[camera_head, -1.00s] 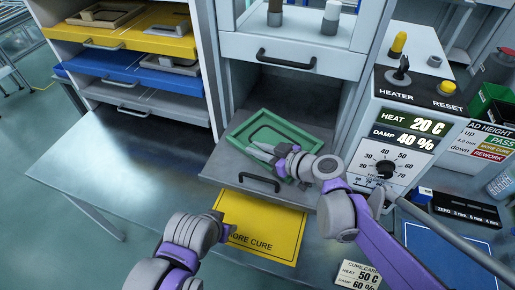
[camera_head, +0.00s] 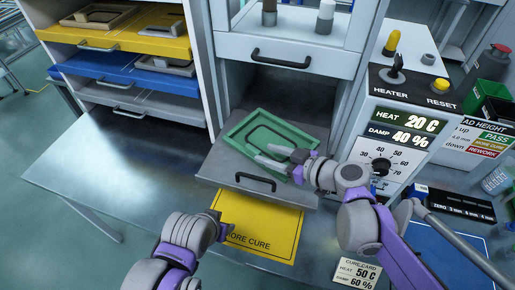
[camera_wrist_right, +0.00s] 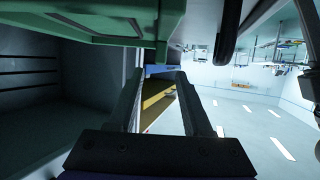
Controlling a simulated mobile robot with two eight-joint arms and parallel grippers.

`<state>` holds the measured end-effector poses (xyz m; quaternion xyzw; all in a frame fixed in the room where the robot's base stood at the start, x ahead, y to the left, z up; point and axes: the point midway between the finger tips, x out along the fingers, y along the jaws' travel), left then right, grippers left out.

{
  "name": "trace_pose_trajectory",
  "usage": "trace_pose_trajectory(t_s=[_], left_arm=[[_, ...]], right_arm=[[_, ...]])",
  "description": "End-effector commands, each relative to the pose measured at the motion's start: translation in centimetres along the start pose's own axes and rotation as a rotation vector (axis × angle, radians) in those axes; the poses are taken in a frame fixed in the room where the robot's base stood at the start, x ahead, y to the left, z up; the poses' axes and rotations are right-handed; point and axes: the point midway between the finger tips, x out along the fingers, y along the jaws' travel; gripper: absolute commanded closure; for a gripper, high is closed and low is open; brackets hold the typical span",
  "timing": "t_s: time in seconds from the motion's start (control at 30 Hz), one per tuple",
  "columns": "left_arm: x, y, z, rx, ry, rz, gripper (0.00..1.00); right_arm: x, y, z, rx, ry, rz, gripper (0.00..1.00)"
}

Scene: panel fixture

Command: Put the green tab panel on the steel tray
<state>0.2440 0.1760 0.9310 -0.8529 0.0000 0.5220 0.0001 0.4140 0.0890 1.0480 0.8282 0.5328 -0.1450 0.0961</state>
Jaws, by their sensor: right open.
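The green tab panel (camera_head: 262,126) is a flat green frame lying on the pulled-out grey drawer (camera_head: 222,166) of the chamber in the head view. My right gripper (camera_head: 263,154) is open and empty at the panel's front right side. Whether its fingers touch the panel is unclear. In the right wrist view, a green edge (camera_wrist_right: 90,18) crosses the top left above the spread fingers (camera_wrist_right: 160,80). A steel-grey tray (camera_head: 140,103) is the lowest one in the left rack. My left gripper (camera_head: 222,230) is over the bench near the yellow card; its jaw opening is unclear.
Yellow (camera_head: 120,42) and blue (camera_head: 118,68) trays with frame parts sit above the grey one. A yellow MORE CURE card (camera_head: 262,222) lies below the drawer. The heater control box (camera_head: 400,110) stands at right. The left bench top (camera_head: 110,160) is clear.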

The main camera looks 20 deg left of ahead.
Motion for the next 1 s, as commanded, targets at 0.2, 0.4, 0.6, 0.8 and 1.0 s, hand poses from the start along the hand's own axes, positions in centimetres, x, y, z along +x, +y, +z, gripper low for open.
trace_pose_trajectory(t_s=[0.2,0.4,0.6,0.8,1.0], left_arm=[[-0.2,0.0,-0.2,0.0,0.002,0.0,0.5],[-0.3,0.0,-0.3,0.0,0.003,0.0,0.5],[-0.3,0.0,-0.3,0.0,0.003,0.0,0.5],[-0.3,0.0,-0.3,0.0,0.003,0.0,0.5],[-0.3,0.0,-0.3,0.0,0.003,0.0,0.5]], right_arm=[[-4.2,0.1,0.0,0.001,-0.001,0.003,0.5],[-5.9,0.0,0.0,0.001,0.0,0.001,0.5],[-6.0,0.0,0.0,0.0,0.0,-0.001,0.5],[-6.0,0.0,0.0,0.0,0.0,-0.001,0.5],[-6.0,0.0,0.0,0.0,0.0,-0.001,0.5]])
